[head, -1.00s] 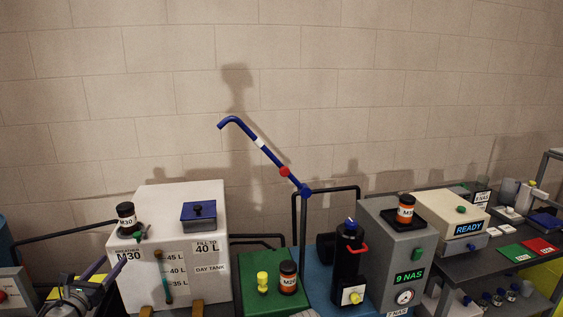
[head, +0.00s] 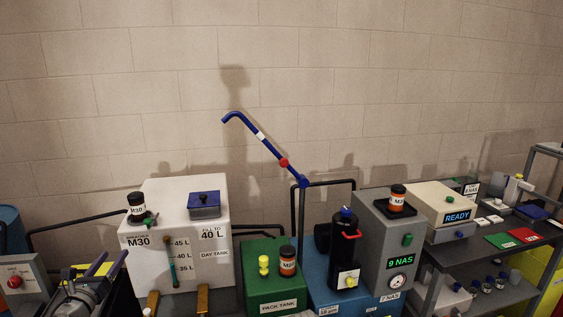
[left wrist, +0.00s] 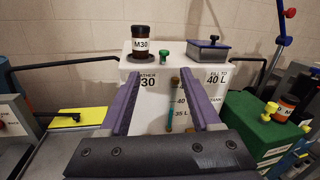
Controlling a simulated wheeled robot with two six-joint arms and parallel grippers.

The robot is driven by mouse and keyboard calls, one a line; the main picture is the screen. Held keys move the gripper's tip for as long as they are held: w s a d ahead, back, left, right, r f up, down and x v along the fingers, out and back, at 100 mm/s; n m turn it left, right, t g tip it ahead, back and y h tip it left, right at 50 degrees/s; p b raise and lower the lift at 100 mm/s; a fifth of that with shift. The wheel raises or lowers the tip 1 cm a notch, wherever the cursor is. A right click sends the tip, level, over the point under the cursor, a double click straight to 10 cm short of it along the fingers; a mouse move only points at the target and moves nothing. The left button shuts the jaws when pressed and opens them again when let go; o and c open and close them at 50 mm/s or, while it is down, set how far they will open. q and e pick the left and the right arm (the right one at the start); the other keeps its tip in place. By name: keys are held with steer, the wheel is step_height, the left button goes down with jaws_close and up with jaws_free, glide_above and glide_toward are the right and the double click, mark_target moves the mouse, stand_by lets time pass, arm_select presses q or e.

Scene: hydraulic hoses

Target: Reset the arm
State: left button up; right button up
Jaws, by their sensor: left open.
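My left gripper (head: 114,254) is at the lower left of the head view, in front of the white day tank (head: 215,268). Its two purple fingers are apart with nothing between them. In the left wrist view the open left gripper (left wrist: 162,74) points toward the tank's front, with the gauge showing between the fingers. Contact with the tank cannot be told. My right gripper is not in view. A blue jointed pipe arm (head: 268,144) with a hooked end, a white band and a red knob slants up to the left from its post.
An M30 jar (head: 137,208) and a blue-lidded box (head: 204,205) sit on the tank. The green pack tank (head: 265,290), a black filter unit (head: 345,255) and a grey "9 NAS" box (head: 403,235) stand to the right. A grey red-button box (head: 22,283) is at left.

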arm_select(q)
steer(key=w+d+f+n+g+y, duration=0.2)
steer(key=d+n+y, duration=0.2)
steer(key=n, duration=0.5)
steer(key=w+d+f+n+g+y, duration=0.2)
steer(key=w+d+n+y, duration=0.15)
steer(key=n, duration=0.55)
steer(key=s+d+f+n+g+h, duration=0.4)
steer(key=d+f+n, duration=0.3)
steer(key=d+f, duration=0.4)
steer(key=s+d+f+n+g+h, duration=0.1)
steer(key=s+d+f+g, duration=0.3)
steer(key=s+d, duration=0.5)
steer(key=s+d+f+n+g+h, duration=0.2)
steer(key=s+d+g, duration=0.4)
steer(key=s+d, duration=0.4)
steer(key=d+f+n, duration=0.1)
steer(key=d+n, duration=0.1)
steer(key=d, duration=0.1)
steer(key=shift+s+f+g, duration=0.3)
steer(key=shift+f+g, duration=0.1)
